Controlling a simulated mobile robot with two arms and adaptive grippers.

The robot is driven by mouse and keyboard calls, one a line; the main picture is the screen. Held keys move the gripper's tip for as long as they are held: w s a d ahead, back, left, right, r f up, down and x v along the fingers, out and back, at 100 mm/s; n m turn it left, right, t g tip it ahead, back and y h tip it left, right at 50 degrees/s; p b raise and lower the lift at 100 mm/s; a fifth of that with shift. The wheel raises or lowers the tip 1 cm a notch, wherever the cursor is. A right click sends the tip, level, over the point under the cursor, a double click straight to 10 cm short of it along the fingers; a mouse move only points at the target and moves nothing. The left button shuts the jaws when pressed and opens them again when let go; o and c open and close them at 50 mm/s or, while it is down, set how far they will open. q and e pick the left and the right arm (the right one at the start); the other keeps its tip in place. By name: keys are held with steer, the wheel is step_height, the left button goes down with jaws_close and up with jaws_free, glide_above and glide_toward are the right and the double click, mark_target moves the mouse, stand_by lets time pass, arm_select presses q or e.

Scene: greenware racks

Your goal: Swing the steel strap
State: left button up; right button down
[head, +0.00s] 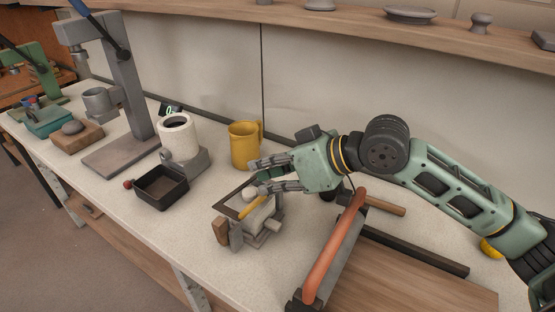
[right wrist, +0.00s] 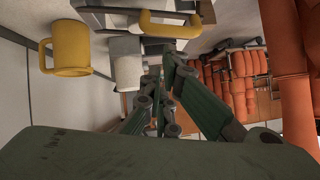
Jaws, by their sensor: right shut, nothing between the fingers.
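A small grey fixture (head: 262,222) stands on the bench with a dark flat frame, which may be the steel strap (head: 229,198), at its back left. A yellow bar (head: 252,207) and a pale round knob lie across its top. A wooden block (head: 221,231) sits at its left end. My right gripper (head: 256,177) is just above and behind the fixture, shut with nothing held; its fingers hide part of the top. In the right wrist view the yellow bar (right wrist: 172,27) shows beyond the fingers. I cannot tell whether they touch the fixture. My left gripper is out of view.
A yellow mug (head: 243,147) stands close behind the gripper. A black tray (head: 160,187), a white cylinder on a stand (head: 178,137) and a lever press (head: 124,80) are to the left. An orange-red bar (head: 335,248) on a dark frame is at the right front. A shelf runs above.

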steer(key=shift+a+f, duration=0.15)
steer(key=shift+f, duration=0.3)
steer(key=shift+s, duration=0.1)
steer(key=shift+s+a+f+p, duration=0.3)
steer(key=shift+s+f+p, duration=0.15)
steer(key=shift+f+p, duration=0.15)
steer(key=shift+s+a+f+p, duration=0.3)
steer(key=shift+s+f+p, duration=0.15)
steer(key=shift+p, duration=0.2)
steer(key=shift+w+f, duration=0.1)
